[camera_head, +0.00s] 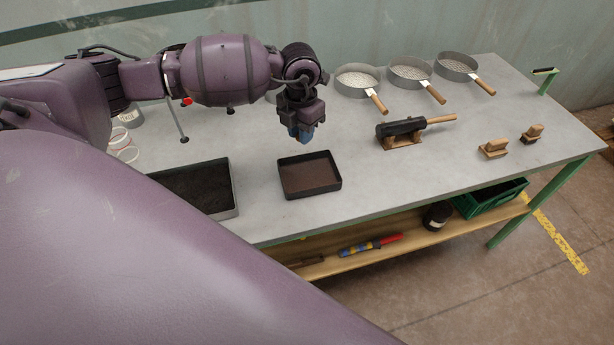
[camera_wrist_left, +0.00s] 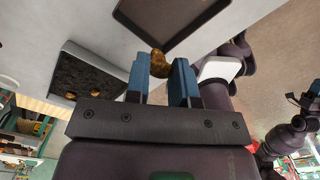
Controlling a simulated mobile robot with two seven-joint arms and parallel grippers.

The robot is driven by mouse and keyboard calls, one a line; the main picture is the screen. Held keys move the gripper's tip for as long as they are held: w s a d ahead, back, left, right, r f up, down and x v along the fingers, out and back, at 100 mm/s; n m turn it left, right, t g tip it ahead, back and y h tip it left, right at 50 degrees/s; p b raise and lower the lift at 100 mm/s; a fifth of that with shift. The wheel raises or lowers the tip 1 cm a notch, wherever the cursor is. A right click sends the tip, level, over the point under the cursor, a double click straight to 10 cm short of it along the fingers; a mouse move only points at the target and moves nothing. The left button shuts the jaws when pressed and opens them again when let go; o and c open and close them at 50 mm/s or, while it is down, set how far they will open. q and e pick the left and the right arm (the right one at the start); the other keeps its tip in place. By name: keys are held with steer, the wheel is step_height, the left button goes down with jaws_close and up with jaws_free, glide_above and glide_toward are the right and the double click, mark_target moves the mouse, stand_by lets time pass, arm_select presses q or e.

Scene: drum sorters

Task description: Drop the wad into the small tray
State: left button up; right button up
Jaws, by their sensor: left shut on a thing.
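My left gripper (camera_head: 303,138) hangs just above and behind the small tray (camera_head: 282,178), a dark square tray with a brown floor on the table. In the left wrist view its blue fingers are shut on the wad (camera_wrist_left: 159,64), a small brown lump that sticks out between the fingertips. The wad is hidden in the head view. The small tray's rim (camera_wrist_left: 136,33) shows just beyond the wad in the left wrist view. Purple links of mine show at the right of that view; my right gripper's jaws are not clear there.
A larger tray (camera_head: 235,190) of dark material stands left of the small tray. It also shows in the left wrist view (camera_wrist_left: 98,58). Sieves (camera_head: 410,72), a black roller (camera_head: 400,127) and wooden-handled blocks (camera_head: 493,149) stand to the right. Bare table surrounds the small tray.

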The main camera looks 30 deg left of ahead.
arm_select(q)
steer(key=shift+f+b, duration=0.35)
steer(key=shift+f, duration=0.45)
step_height(320, 180, down, 4)
steer(key=shift+f+b, duration=0.1)
steer(key=shift+b, duration=1.1)
arm_select(e)
steer(key=shift+g, duration=0.3)
steer(key=f, duration=0.1)
steer(key=s+f, duration=0.1)
steer(key=f, duration=0.2)
steer(key=shift+s+f, duration=0.35)
arm_select(q)
steer(key=o, duration=0.6)
steer(key=shift+o, duration=0.6)
arm_select(e)
steer(key=shift+w+r, duration=0.35)
steer(key=shift+w, duration=0.2)
